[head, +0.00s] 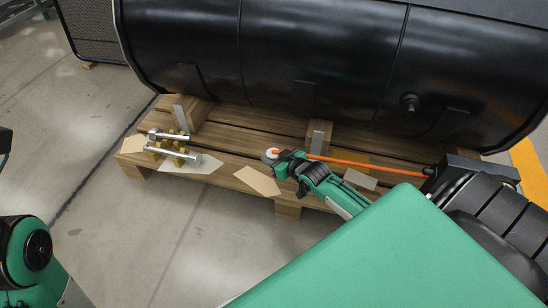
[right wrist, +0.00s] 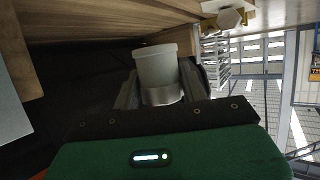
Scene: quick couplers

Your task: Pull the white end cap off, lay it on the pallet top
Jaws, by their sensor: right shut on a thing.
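The white end cap (head: 271,153) shows at the tip of my right gripper (head: 275,159), just above the front edge of the wooden pallet (head: 228,136). In the right wrist view the cap (right wrist: 156,66) is a pale cup with a wider rim, and the right gripper (right wrist: 160,97) is shut on it. A greyer band shows at its lower end between the fingers. No coupling shows joined to the cap's visible end. Two silver couplers with brass parts (head: 172,147) lie on the pallet's left end. My left gripper is out of view; only parts of my left arm show.
A large black tank (head: 300,50) rests on the pallet's wooden blocks. An orange rod (head: 365,163) runs behind my right gripper toward a dark block at right. Flat tan and pale pieces (head: 257,181) lie along the pallet's front. Bare pallet boards lie between couplers and gripper.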

